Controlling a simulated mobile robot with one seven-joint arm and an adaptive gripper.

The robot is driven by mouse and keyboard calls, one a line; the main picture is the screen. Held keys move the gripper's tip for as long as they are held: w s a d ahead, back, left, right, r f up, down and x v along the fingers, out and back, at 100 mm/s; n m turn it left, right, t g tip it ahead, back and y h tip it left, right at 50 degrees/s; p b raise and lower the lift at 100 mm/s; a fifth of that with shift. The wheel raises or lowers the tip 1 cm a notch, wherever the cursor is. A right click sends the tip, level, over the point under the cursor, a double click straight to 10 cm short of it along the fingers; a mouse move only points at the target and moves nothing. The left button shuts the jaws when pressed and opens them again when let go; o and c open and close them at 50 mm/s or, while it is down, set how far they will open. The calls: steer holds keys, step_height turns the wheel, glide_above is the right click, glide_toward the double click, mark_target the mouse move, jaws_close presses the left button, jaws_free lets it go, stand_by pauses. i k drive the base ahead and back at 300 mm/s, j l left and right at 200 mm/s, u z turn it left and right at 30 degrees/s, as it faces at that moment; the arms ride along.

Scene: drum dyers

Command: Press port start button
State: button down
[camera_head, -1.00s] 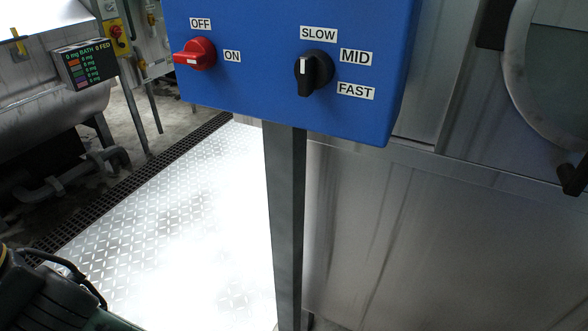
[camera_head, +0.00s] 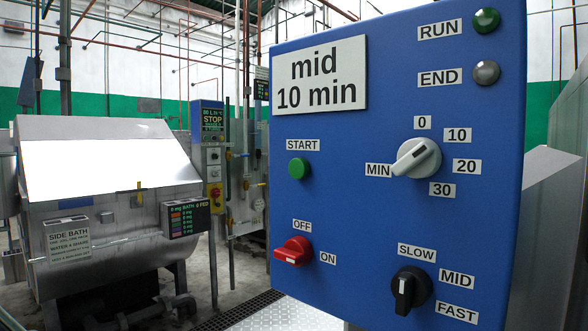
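A blue control panel (camera_head: 340,210) fills the right half of the view. The start button (camera_head: 299,168) is a small green round button under a START label, at the panel's left side. A red rotary switch (camera_head: 293,251) with OFF and ON labels sits below it. A grey timer knob (camera_head: 416,157) and a black speed knob (camera_head: 411,290) are to the right. A plate (camera_head: 319,76) at the top reads "mid 10 min". My gripper is not in view, and nothing covers the start button.
A green RUN lamp (camera_head: 486,20) and a grey END lamp (camera_head: 486,72) are at the panel's top right. A metal dyeing machine (camera_head: 100,215) stands at the left behind. Another control box with a STOP label (camera_head: 212,117) stands further back. The space left of the panel looks open.

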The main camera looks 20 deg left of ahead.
mark_target(299, 168)
steer(key=k+l+u, duration=0.2)
steer(key=l+u, duration=0.3)
steer(key=k+l+u, duration=0.3)
steer(key=u, duration=0.15)
